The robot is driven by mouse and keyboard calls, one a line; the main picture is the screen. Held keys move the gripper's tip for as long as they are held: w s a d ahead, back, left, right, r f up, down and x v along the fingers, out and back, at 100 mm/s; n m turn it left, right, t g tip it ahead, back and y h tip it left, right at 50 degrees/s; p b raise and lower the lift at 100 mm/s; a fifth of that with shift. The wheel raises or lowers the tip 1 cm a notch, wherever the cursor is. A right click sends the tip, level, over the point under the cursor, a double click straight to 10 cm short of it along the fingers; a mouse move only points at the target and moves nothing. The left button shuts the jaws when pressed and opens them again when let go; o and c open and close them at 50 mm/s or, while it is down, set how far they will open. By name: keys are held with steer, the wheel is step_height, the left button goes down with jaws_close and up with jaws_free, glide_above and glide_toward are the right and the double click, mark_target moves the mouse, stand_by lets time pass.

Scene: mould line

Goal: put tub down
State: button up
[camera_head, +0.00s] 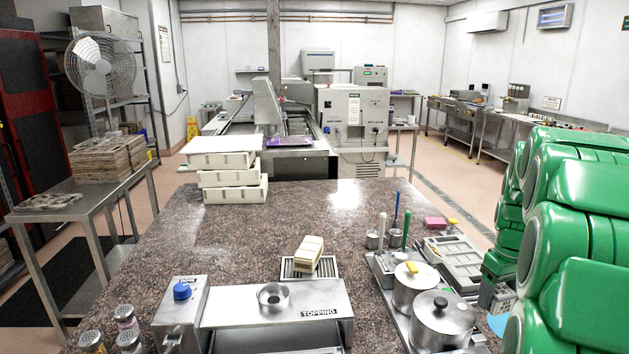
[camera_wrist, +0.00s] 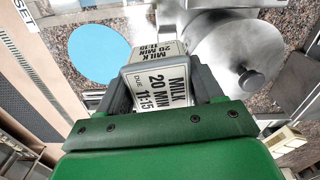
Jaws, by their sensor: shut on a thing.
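The tub (camera_wrist: 165,88) is a small white boxy thing with black lettering reading MILK, 20 MIN, DUE 11:15. In the wrist view my gripper (camera_wrist: 163,80) is shut on it, one dark finger on each side. In the head view my gripper (camera_head: 494,290) is at the right, over the counter's edge region beside the lidded pots. The tub is hard to make out there, and its underside is hidden.
A steel pot with a black knob (camera_head: 440,318) and one with a yellow knob (camera_head: 408,283) stand close left of my gripper. A topping unit (camera_head: 318,313) and stacked cream trays (camera_head: 235,177) are on the granite counter (camera_head: 330,218).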

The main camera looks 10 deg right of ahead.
steer(key=shift+m, duration=0.9)
steer(key=w+a+r, duration=0.1)
steer(key=w+a, duration=0.3)
steer(key=w, duration=0.1)
steer(key=w+a+r, duration=0.1)
steer(key=w+a, duration=0.4)
steer(key=w, duration=0.1)
steer(key=w+a+r, duration=0.1)
steer(key=w+a, duration=0.3)
steer(key=w, duration=0.2)
steer(key=shift+a+r, duration=0.15)
steer(key=shift+a, duration=0.05)
steer(key=shift+n, duration=0.3)
steer(key=a+f, duration=0.1)
steer(key=a, duration=0.5)
steer(key=a+f, duration=0.2)
steer(key=a, duration=0.5)
steer(key=a+f, duration=0.2)
steer(key=a, duration=0.4)
steer(key=shift+w+a, duration=0.1)
steer(key=shift+a, duration=0.3)
steer(key=w+r+m, duration=0.3)
steer(key=w+r, duration=0.3)
